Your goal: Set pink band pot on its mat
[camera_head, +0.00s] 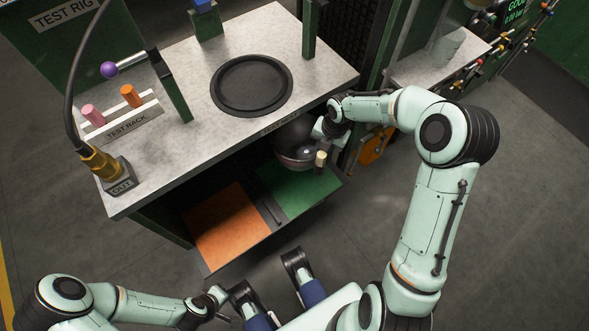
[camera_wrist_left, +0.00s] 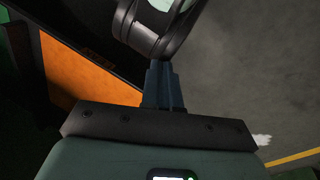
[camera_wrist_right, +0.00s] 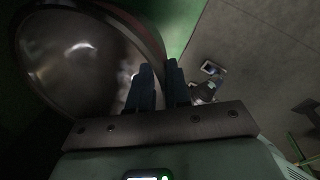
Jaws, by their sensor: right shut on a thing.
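The pot (camera_head: 297,145) is a dark metallic bowl under the front edge of the bench top, partly hidden by that edge. In the right wrist view, the pot (camera_wrist_right: 80,60) fills the left side, with a dull reddish band along its rim. My right gripper (camera_wrist_right: 160,75) is shut at the pot's rim side; the part between its fingers is hard to make out. The pot is over or on the green mat (camera_head: 305,190); I cannot tell whether it touches. An orange mat (camera_head: 225,225) lies beside it. My left gripper (camera_wrist_left: 163,70) looks shut and empty, away from the pot.
The bench top (camera_head: 185,60) above carries a round black plate (camera_head: 251,85), a test rack (camera_head: 125,120) with colored pegs and a brass fitting (camera_head: 103,163). A pale peg (camera_head: 320,158) shows beside the pot. Open floor lies to the right.

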